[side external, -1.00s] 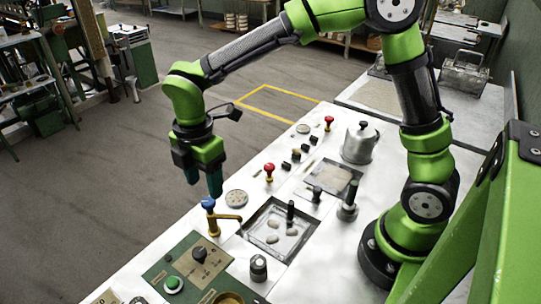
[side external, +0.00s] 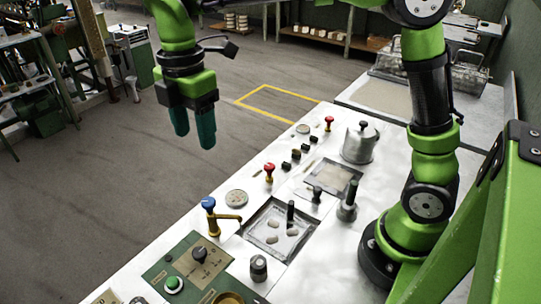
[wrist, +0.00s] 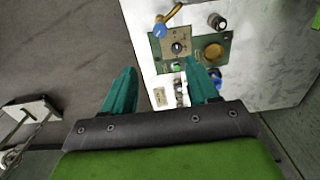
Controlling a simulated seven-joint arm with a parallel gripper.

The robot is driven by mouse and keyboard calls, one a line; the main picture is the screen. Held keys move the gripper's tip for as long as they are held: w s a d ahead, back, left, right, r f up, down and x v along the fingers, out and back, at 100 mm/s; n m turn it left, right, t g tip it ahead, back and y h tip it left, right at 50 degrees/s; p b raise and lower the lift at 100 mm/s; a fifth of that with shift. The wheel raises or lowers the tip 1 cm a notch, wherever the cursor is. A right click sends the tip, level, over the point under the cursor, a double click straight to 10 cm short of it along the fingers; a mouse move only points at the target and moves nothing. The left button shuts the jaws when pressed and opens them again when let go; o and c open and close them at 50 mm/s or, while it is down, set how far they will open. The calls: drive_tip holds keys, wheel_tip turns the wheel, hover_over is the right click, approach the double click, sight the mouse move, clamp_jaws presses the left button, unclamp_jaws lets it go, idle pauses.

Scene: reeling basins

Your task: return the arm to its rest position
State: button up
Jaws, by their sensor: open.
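My gripper (side external: 193,128) is open and empty, raised in the air beyond the far left edge of the bench in the side view, with its teal fingers pointing down. In the wrist view my gripper (wrist: 160,92) shows its two teal fingers spread apart with nothing between them. The blue-topped tap with a brass spout (side external: 211,214) stands on the bench below and clear of the fingers. The green control panel (side external: 186,271) with a black knob and a green button lies at the near end of the bench.
A basin (side external: 262,245) holding several pale cocoons is sunk in the white bench, with a second basin (side external: 322,178) behind it. A metal kettle (side external: 360,142), red-topped valves (side external: 269,172) and a dark-handled post (side external: 348,200) stand on the bench.

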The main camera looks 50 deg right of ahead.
drive_tip(key=s+d+f+m+t+y, duration=0.1)
drive_tip(key=s+d+m+t, duration=0.6)
drive_tip(key=s+d+m, duration=0.7)
drive_tip(key=m+y, duration=0.1)
drive_tip(key=m, duration=0.7)
drive_tip(key=shift+d+f, duration=0.15)
drive_tip(key=shift+f, duration=0.25)
